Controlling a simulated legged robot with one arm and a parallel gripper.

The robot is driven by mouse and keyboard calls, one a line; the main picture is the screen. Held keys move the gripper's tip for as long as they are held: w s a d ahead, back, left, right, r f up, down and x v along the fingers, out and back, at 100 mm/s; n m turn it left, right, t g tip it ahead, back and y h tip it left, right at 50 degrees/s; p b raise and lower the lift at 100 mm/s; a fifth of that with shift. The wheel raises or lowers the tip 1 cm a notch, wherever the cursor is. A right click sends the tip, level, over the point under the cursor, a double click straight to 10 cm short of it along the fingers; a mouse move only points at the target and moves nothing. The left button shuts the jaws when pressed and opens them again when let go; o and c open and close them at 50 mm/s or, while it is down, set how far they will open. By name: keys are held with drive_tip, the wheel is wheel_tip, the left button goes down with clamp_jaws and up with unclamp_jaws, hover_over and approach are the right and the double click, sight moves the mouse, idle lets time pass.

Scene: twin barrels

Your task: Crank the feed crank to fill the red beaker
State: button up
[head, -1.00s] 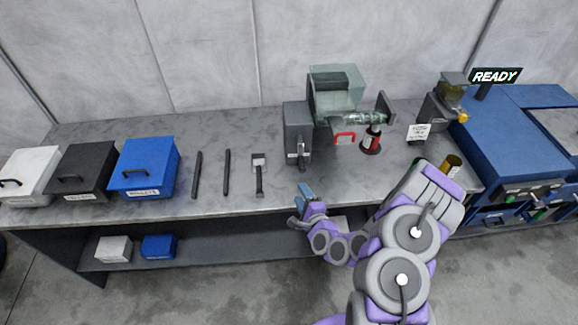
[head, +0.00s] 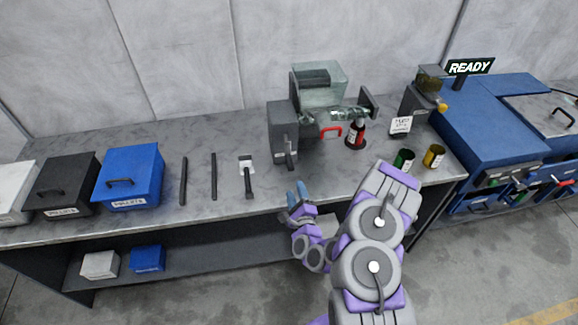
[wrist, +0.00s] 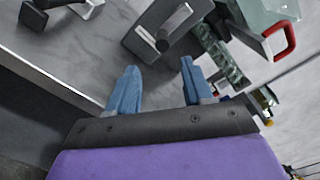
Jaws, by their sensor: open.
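The feed machine stands on the grey bench, with a pale green hopper (head: 322,85) and a clear tube (head: 350,113) with a dark spiral. On its left is a grey box (head: 283,128) with a crank handle (head: 290,155) on its front; the grey plate and the crank's round knob (wrist: 163,41) show in the wrist view. The red beaker (head: 357,133) stands upright on a dark round base below the tube's right end. My gripper (head: 297,192) is open and empty at the bench's front edge, below and apart from the crank. Its blue fingers (wrist: 158,82) point toward the crank.
A red handle (head: 330,131) sits between the grey box and the beaker. Green (head: 404,160) and yellow (head: 434,156) beakers stand to the right. Two dark bars and a dark-handled tool (head: 248,178) lie left of the machine, beside lidded boxes (head: 130,177). A READY sign (head: 471,66) stands at right.

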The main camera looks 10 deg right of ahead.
sight(289, 163)
drive_tip(key=shift+w+a+b, duration=0.15)
drive_tip(key=shift+w+b, duration=0.8)
drive_tip(key=shift+w, duration=0.15)
drive_tip(key=shift+w+d+f, duration=0.2)
drive_tip(key=shift+w+d, duration=0.1)
drive_tip(key=shift+w, duration=0.05)
drive_tip(key=shift+w+d, duration=0.15)
drive_tip(key=shift+w, duration=0.35)
drive_tip(key=shift+w+a+r, duration=0.2)
drive_tip(key=shift+w, duration=0.3)
drive_tip(key=w, duration=0.4)
drive_tip(key=w+b, duration=0.1)
drive_tip(key=w, duration=0.3)
drive_tip(key=shift+w+d, duration=0.2)
drive_tip(key=shift+w, duration=0.1)
drive_tip(key=shift+w+a, duration=0.15)
drive_tip(key=shift+a, duration=0.1)
clamp_jaws()
